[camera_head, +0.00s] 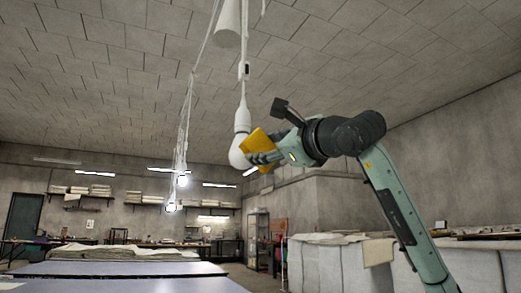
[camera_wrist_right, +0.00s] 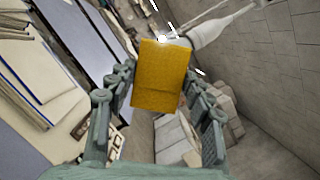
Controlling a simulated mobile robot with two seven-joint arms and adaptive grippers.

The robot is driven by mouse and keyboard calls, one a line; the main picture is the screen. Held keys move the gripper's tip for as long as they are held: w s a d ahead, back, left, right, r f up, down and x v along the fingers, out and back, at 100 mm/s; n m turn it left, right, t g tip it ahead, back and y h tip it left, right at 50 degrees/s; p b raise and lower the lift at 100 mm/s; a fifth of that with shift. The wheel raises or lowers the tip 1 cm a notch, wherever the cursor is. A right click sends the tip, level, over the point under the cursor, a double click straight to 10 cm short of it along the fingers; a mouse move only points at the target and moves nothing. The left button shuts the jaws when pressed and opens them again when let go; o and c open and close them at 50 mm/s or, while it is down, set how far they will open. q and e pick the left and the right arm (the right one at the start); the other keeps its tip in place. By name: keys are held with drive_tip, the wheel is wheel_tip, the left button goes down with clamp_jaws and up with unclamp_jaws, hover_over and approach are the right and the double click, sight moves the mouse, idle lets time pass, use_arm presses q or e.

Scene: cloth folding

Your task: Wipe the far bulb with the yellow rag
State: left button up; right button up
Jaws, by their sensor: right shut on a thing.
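My right gripper (camera_head: 262,158) is raised in the middle of the head view, shut on the yellow rag (camera_head: 255,141). In the right wrist view the rag (camera_wrist_right: 161,76) hangs flat between the fingers (camera_wrist_right: 158,105). A large white bulb (camera_head: 238,156) hangs just left of the rag. In the right wrist view its socket (camera_wrist_right: 222,31) shows at the top, and the rag hides part of the bulb. The rag overlaps the bulb's edge; I cannot tell whether they touch. Smaller glowing bulbs (camera_head: 183,181) (camera_head: 171,207) hang farther back. My left gripper is not in view.
A white cone-shaped fixture (camera_head: 228,25) and hanging cords are above the bulb. Long tables (camera_head: 130,284) stand below at left, with stacked cloth (camera_head: 120,252). White bins (camera_head: 335,262) stand at the right. The air left of the bulb is mostly clear.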

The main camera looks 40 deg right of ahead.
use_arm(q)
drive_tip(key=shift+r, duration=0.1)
use_arm(e)
drive_tip(key=shift+w+d+r, duration=0.1)
drive_tip(key=shift+w+d, duration=0.05)
drive_tip(key=shift+w, duration=0.4)
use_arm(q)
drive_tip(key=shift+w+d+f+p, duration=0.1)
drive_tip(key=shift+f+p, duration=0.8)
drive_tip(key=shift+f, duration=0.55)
use_arm(e)
drive_tip(key=shift+w+d, duration=0.2)
drive_tip(key=shift+w, duration=0.75)
drive_tip(key=shift+w+d, duration=0.25)
drive_tip(key=shift+w, duration=0.65)
drive_tip(key=shift+w+d, duration=0.2)
drive_tip(key=shift+w, duration=0.75)
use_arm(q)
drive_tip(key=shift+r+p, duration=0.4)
use_arm(e)
drive_tip(key=shift+w+d, duration=0.25)
drive_tip(key=shift+w, duration=0.75)
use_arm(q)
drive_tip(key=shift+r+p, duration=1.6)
use_arm(e)
drive_tip(key=shift+r, duration=2)
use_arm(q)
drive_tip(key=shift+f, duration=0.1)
use_arm(e)
drive_tip(key=shift+f, duration=0.1)
